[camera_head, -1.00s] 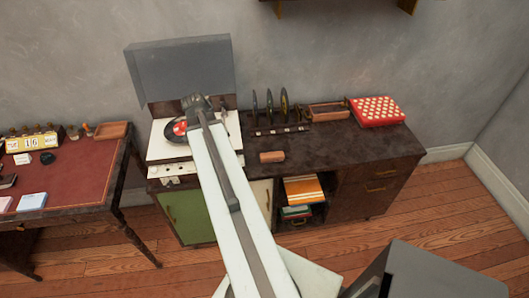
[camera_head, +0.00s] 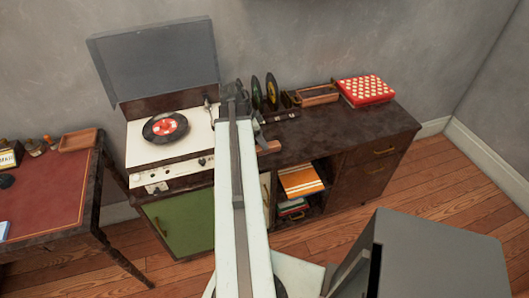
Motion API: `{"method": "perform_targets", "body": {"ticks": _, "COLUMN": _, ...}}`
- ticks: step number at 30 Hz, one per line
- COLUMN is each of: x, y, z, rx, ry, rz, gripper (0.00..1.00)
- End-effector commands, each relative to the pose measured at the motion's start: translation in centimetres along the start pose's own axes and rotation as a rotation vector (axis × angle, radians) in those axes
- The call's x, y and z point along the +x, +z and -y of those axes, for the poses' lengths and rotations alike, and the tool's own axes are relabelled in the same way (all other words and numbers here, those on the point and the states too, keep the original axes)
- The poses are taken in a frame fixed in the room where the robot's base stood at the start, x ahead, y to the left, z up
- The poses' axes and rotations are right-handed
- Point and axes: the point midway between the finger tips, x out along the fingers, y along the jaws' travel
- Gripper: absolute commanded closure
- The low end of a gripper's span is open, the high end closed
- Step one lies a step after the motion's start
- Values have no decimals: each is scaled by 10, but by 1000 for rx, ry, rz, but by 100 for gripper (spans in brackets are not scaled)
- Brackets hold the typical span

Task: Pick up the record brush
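The record brush seems to be the small brown wooden block (camera_head: 269,147) on the dark cabinet top, near its front edge. My arm covers its left part. My gripper (camera_head: 234,92) is at the far end of my raised arm, between the record player (camera_head: 180,150) and the standing records in the picture. Its fingers are too small and dark to tell open from shut. The block shows beside my arm, below the gripper in the picture, and appears apart from it.
Standing records (camera_head: 271,91) are right of my gripper. Behind the clear right part of the cabinet top (camera_head: 345,125) are a wooden tray (camera_head: 318,95) and a red dotted box (camera_head: 364,90). The raised grey lid (camera_head: 155,60) stands at left.

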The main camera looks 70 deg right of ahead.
Motion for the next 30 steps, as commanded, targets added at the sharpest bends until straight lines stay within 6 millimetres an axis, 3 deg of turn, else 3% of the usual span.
{"method": "perform_targets", "body": {"ticks": 5, "x": 9, "y": 3, "z": -1, "rx": -5, "ry": -2, "rz": 0, "gripper": 42}}
{"method": "perform_targets", "body": {"ticks": 13, "x": 52, "y": 3, "z": -4, "rx": -7, "ry": -2, "rz": 0, "gripper": 42}}
{"method": "perform_targets", "body": {"ticks": 30, "x": 53, "y": 2, "z": -4, "rx": -10, "ry": -3, "rz": 0, "gripper": 42}}
